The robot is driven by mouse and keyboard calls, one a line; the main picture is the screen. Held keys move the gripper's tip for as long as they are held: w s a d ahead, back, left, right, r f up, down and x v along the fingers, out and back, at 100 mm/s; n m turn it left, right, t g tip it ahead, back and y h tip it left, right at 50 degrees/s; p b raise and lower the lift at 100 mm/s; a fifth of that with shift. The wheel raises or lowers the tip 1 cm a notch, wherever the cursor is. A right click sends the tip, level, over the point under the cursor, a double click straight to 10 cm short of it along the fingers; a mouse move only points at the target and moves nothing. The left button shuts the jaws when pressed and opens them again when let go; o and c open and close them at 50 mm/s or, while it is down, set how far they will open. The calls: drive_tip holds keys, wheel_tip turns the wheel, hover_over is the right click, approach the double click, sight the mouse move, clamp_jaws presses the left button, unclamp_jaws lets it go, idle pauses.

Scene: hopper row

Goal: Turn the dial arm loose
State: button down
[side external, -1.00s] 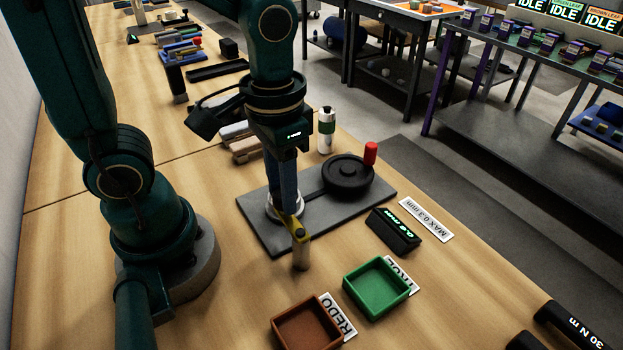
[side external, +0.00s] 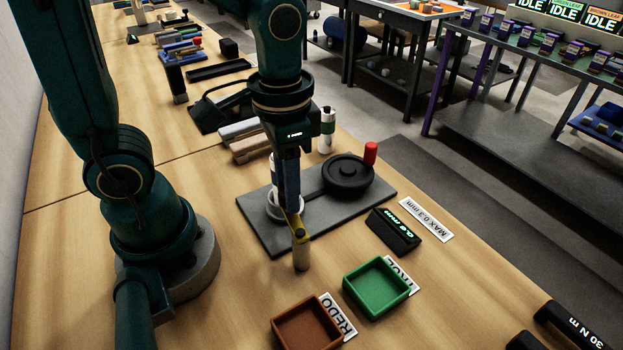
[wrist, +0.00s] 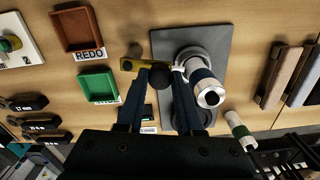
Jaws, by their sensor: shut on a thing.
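The dial arm looks to be the short yellow bar (side external: 298,229) at the front-left corner of the grey base plate (side external: 268,241). It has a dark round knob and a tan cylindrical end. In the wrist view the yellow bar (wrist: 130,65) lies across the fingertips, beside a pale ring and an upright cylinder with a dark blue band (wrist: 204,84). My gripper (side external: 290,210) points down over the bar. In the wrist view my gripper (wrist: 162,72) is shut around the dark knob; the exact contact is partly hidden.
A black handwheel (side external: 347,173) with a red handle (side external: 371,153) stands on the plate. A readout (side external: 393,231), a green tray (side external: 377,287) and a brown tray (side external: 307,326) lie nearer. A bottle (side external: 326,130) and blocks (side external: 246,144) stand behind.

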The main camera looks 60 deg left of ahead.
drive_tip(key=w+d+m, duration=0.4)
drive_tip(key=m, duration=1.1)
drive_tip(key=shift+d+m, duration=0.35)
drive_tip(key=shift+m, duration=0.05)
idle(0.3)
drive_tip(key=c, duration=0.5)
unclamp_jaws()
drive_tip(key=shift+c, duration=0.2)
drive_tip(key=shift+s, duration=0.1)
drive_tip(key=shift+r, duration=2.6)
